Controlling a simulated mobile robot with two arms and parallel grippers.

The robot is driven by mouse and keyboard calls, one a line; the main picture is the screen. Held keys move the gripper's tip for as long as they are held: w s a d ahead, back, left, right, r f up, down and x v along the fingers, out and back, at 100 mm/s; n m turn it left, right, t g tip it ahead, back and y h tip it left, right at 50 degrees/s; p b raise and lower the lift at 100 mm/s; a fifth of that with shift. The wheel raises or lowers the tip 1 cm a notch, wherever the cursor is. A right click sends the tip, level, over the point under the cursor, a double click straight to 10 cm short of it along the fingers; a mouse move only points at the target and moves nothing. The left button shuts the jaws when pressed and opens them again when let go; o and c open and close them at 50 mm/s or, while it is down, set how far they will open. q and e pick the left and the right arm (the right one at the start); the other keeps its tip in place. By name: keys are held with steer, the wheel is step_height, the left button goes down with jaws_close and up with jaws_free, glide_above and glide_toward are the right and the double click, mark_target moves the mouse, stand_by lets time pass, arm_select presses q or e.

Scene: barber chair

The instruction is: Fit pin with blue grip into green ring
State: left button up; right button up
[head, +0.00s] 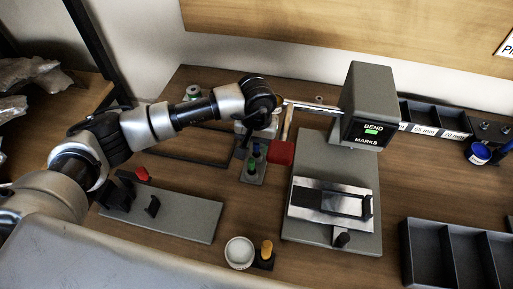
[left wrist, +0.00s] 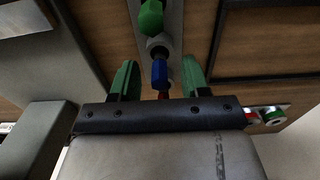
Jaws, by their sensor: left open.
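The pin with the blue grip (head: 256,148) stands in a small grey holder (head: 246,177), behind a green-gripped pin (head: 251,166). My left gripper (head: 257,128) is over the holder, its fingers pointing down and partly hidden by the wrist. In the left wrist view the open fingers (left wrist: 160,80) have green pads, one on each side of the blue grip (left wrist: 160,72), with gaps showing; the green grip (left wrist: 151,18) is beyond. A small green ring-like part (left wrist: 273,116) shows at right in the left wrist view, next to something red. My right gripper is not in view.
The grey bend-marks machine (head: 367,105) stands further right. A grey plate with clips (head: 175,213), a white cup (head: 239,252) and dark bins (head: 460,255) are in front.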

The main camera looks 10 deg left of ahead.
arm_select(q)
jaws_close()
steer(key=shift+r, duration=0.1)
